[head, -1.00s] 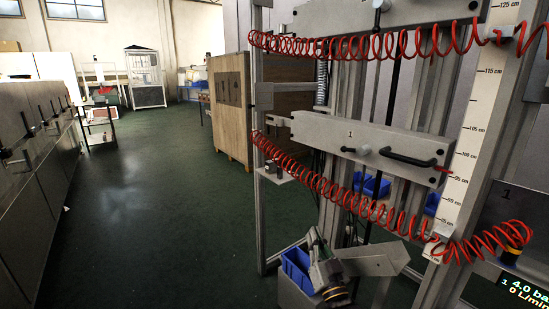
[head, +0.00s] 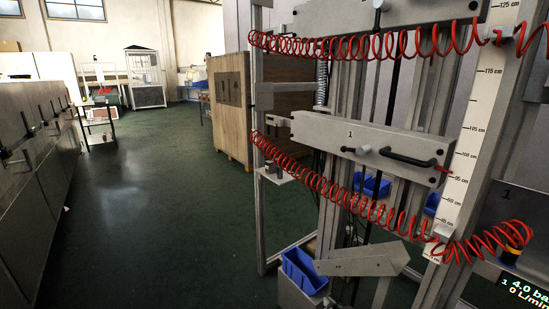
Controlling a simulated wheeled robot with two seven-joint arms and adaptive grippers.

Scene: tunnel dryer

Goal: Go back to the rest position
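Neither of my grippers shows in the head view. The task names no object. Straight ahead on the right stands the tall metal frame with a grey crossbeam (head: 365,142) marked 1, which carries a black handle (head: 408,158) and a round knob. Below it, a blue bin (head: 304,271) sits in full view, next to a slanted grey metal plate (head: 362,262). No gripper or arm covers them.
Coiled red hoses (head: 350,205) hang across the frame. A vertical scale (head: 480,130) and a pressure display (head: 524,292) are at right. Grey cabinets (head: 30,200) with handles line the left. A wooden crate (head: 232,112) stands beyond. The green floor (head: 150,210) between is clear.

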